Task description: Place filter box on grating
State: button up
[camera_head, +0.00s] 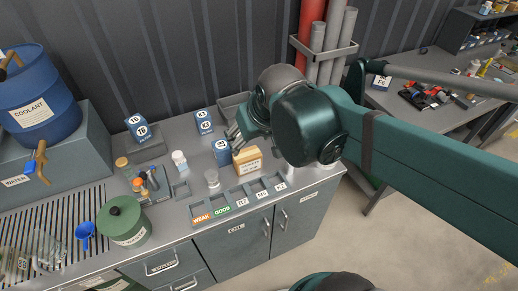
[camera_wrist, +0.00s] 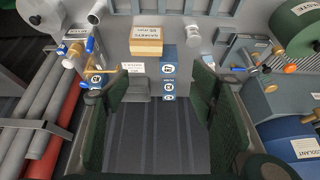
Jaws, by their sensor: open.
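Several blue boxes with white round labels stand on the grey counter in the head view: one at the left (camera_head: 136,122), one at the back (camera_head: 204,121), and one (camera_head: 221,153) beside a tan box (camera_head: 247,161). I cannot tell from the small lettering which is the filter box. The slatted grating (camera_head: 62,243) is at the left end of the counter. My gripper (camera_head: 234,136) is just above the blue box beside the tan box. In the wrist view it (camera_wrist: 160,115) is open and empty, with a blue box (camera_wrist: 168,72) beyond the fingers.
A green canister (camera_head: 128,226), a blue funnel (camera_head: 85,231) and clear glassware (camera_head: 45,250) crowd the grating side. Small bottles (camera_head: 180,160) and a labelled sorting tray (camera_head: 240,200) occupy the middle. A blue coolant drum (camera_head: 38,100) stands at the back left.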

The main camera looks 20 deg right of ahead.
jog(key=shift+t, duration=0.7)
jog(key=shift+s+d+f, duration=0.1)
jog(key=shift+s+d, duration=0.05)
jog(key=shift+s, duration=1.15)
jog(key=shift+s+d+f, duration=0.1)
jog(key=shift+s, duration=1.15)
jog(key=shift+o, duration=0.5)
jog(key=shift+r, duration=0.25)
notch_tip(320, 180, up, 4)
jog(key=t+b, duration=0.6)
jog(key=b, duration=0.8)
send_over(222, 146)
jog(key=f, duration=1.8)
jog(key=s+f, duration=0.1)
jog(key=f, duration=0.9)
jog(key=shift+w, duration=0.1)
jog(key=shift+x, duration=1.25)
jog(key=shift+f, duration=0.1)
